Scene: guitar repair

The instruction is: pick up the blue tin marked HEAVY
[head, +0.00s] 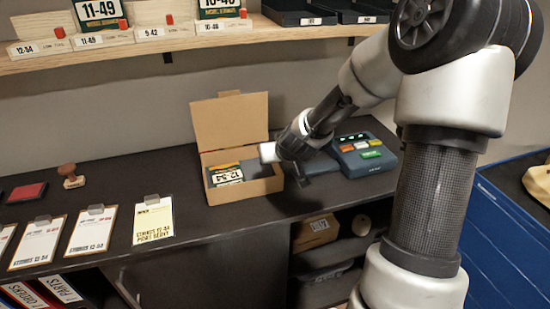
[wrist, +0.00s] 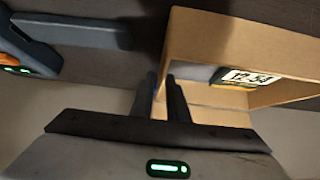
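I see no blue tin marked HEAVY in either view. My gripper (head: 303,181) is over the dark bench, just right of an open cardboard box (head: 262,187). In the wrist view my gripper's dark fingers (wrist: 166,97) are close together with only a narrow gap, beside the cardboard box's wall (wrist: 225,35). I see no object between them. The box holds a green and yellow string pack marked 12-54 (head: 224,175), which also shows in the wrist view (wrist: 245,77). Part of the box's inside is hidden.
A blue-grey scale (head: 368,163) with coloured buttons stands close to the right of my gripper. Clipboards (head: 153,221), a stamp (head: 70,177) and a red ink pad (head: 27,192) lie to the left. A shelf (head: 190,43) with string packs runs above. A blue cabinet (head: 510,225) stands right.

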